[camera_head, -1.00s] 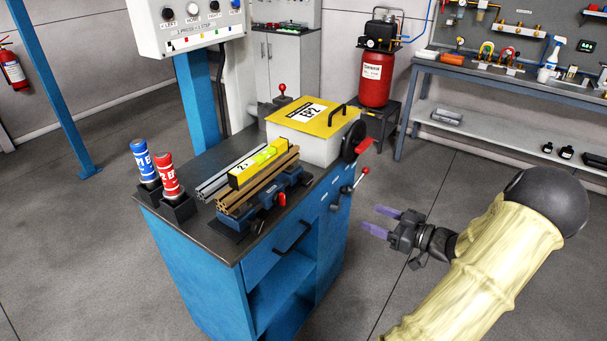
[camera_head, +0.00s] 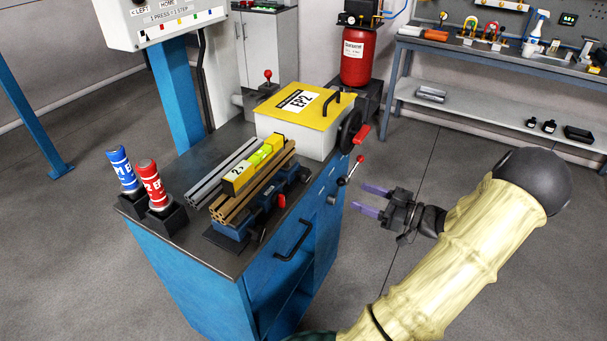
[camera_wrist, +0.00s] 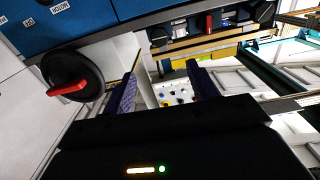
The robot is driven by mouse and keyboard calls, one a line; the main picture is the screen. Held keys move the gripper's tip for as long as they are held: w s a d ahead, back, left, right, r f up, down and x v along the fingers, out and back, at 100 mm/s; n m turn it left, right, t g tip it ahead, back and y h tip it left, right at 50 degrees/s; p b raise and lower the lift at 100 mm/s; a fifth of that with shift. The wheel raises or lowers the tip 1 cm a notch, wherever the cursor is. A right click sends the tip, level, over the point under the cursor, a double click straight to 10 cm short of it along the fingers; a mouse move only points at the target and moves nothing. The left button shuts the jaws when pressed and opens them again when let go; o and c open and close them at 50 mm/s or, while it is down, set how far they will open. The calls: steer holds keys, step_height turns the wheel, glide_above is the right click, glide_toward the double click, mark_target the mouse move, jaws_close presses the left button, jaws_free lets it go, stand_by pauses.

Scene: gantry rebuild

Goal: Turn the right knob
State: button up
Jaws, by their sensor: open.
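A round black knob with a red handle (camera_head: 351,132) sits on the right side of the white box with a yellow lid. It also shows large in the wrist view (camera_wrist: 76,78), left of my fingers. A lever with a red ball (camera_head: 351,170) sticks out below it. The control panel (camera_head: 165,22) at the upper left is partly cut off; it shows small between my fingers in the wrist view (camera_wrist: 177,95). Which control is the right knob I cannot tell. My gripper (camera_head: 361,198) is open and empty, right of the cabinet and below the black knob, touching nothing.
The blue cabinet (camera_head: 190,270) carries a vise with brown bars, a yellow level (camera_head: 238,178), and blue and red cans (camera_head: 152,184). A red tank (camera_head: 358,56) and a workbench (camera_head: 500,57) stand behind. Floor right of the cabinet is clear.

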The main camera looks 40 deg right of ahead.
mark_target(309, 178)
steer(key=x, duration=1.7)
steer(key=shift+w+a+p, duration=0.15)
steer(key=shift+w+p, duration=0.1)
steer(key=shift+p, duration=0.05)
steer(key=shift+c, duration=0.5)
steer(key=c, duration=0.9)
steer(key=shift+f+n+b, duration=0.15)
steer(key=shift+n+b, duration=0.75)
steer(key=shift+n, duration=0.3)
steer(key=shift+n+b, duration=0.55)
steer(key=shift+n, duration=0.35)
steer(key=shift+s, duration=0.1)
